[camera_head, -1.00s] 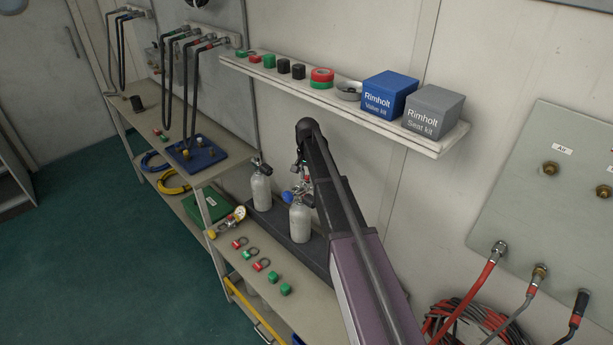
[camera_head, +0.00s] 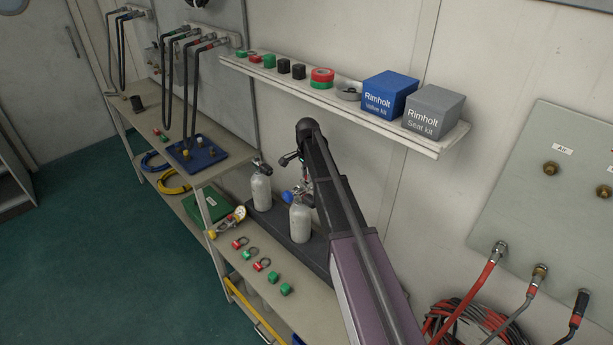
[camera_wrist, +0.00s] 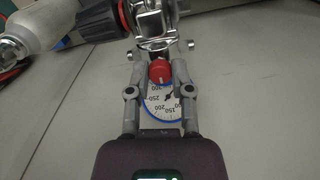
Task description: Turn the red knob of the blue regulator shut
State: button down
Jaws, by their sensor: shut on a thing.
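The red knob (camera_wrist: 160,71) shows in the wrist view between the two fingers of my gripper (camera_wrist: 161,62), which is shut on it. A round gauge (camera_wrist: 168,103) with a blue rim and white face lies just below the knob, between the finger links. Metal regulator parts (camera_wrist: 150,22) are above the knob. In the head view, the blue regulator (camera_head: 289,197) shows as a small blue patch beside a grey cylinder. My arm hides most of the regulator and the red knob there.
Two grey cylinders (camera_head: 300,222) stand in a dark rack on the bench. Hoses (camera_head: 480,300) hang at the right. Green and red caps lie along the bench front.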

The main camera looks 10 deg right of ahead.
jog(key=c, duration=0.5)
grip_release()
dwell(0.6)
